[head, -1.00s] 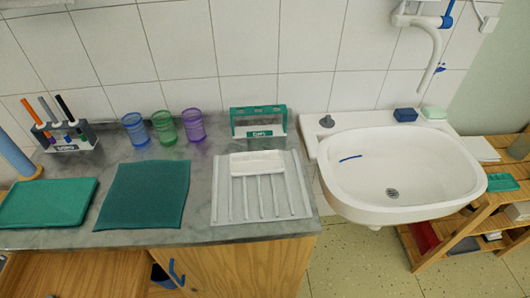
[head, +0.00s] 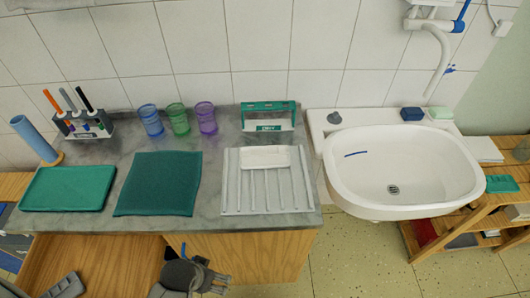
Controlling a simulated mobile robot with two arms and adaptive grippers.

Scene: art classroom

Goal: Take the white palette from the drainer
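The white palette (head: 265,157) lies at the back of the white ribbed drainer (head: 265,206) on the grey counter. It looks like a small white slab lying across the ribs.
A teal-framed holder (head: 268,117) stands behind the drainer. Blue, green and purple cups (head: 179,121) stand to its left. A dark green mat (head: 158,184) and a green tray (head: 68,188) lie further left. A white sink (head: 403,171) is on the right.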

